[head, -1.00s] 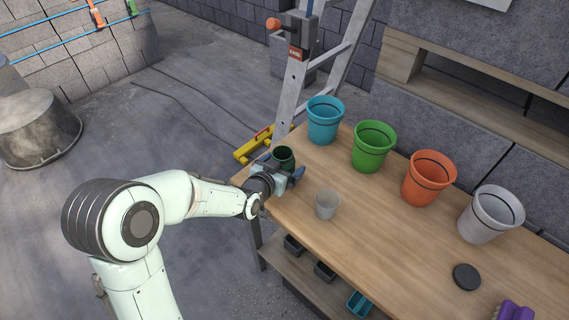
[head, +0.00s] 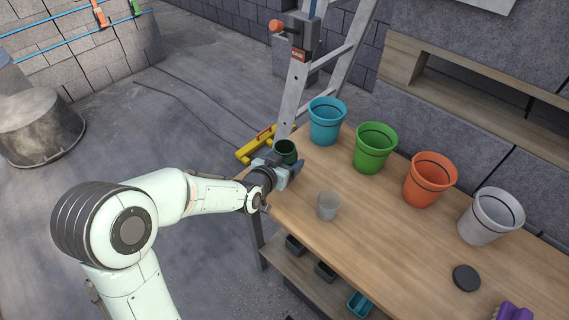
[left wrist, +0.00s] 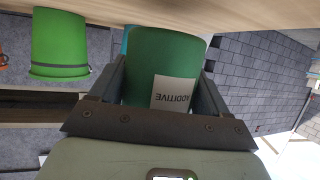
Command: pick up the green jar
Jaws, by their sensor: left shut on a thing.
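The dark green jar (head: 285,149) is at the left end of the wooden table, near the blue bucket. In the left wrist view the jar (left wrist: 150,62) fills the space between the two fingers, and a white label reading "ADDITIVE" faces the camera. My left gripper (head: 287,167) is shut on the jar from the near side; its fingers also show in the left wrist view (left wrist: 163,88). The gripper hides the jar's lower part in the head view, so I cannot tell there whether it touches the table. My right gripper is not in view.
A blue bucket (head: 326,122), green bucket (head: 374,150), orange bucket (head: 429,182) and grey bucket (head: 489,218) line the back of the table (head: 390,250). A small translucent cup (head: 328,206) stands right of the gripper. A ladder (head: 296,85) and yellow level (head: 252,147) are behind.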

